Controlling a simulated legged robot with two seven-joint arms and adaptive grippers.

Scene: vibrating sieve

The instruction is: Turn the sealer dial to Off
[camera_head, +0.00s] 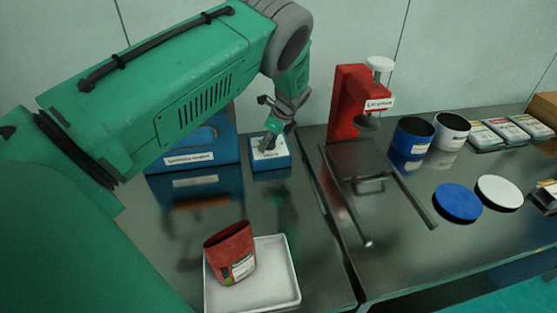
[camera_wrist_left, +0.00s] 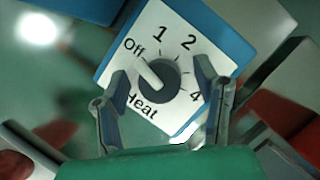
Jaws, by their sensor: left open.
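The dial (camera_wrist_left: 160,80) is a dark round knob with a white pointer line. It sits on a white face marked Off, 1, 2, 4 and Heat, and the line points up-left toward Off. The face tops a small blue box (camera_head: 271,164), which stands at the back of the left bench in the head view. My left gripper (camera_wrist_left: 162,72) is open, with one finger on each side of the dial. I cannot tell whether the fingers touch it. In the head view my left gripper (camera_head: 271,141) is over the box and hides most of its face. My right gripper is not in view.
A larger blue box (camera_head: 222,150) stands left, partly behind my arm. A red press (camera_head: 347,105) stands right. A white tray (camera_head: 285,297) with a red pouch (camera_head: 231,250) is in front. Blue (camera_head: 410,145) and white (camera_head: 450,132) cups and lids lie further right.

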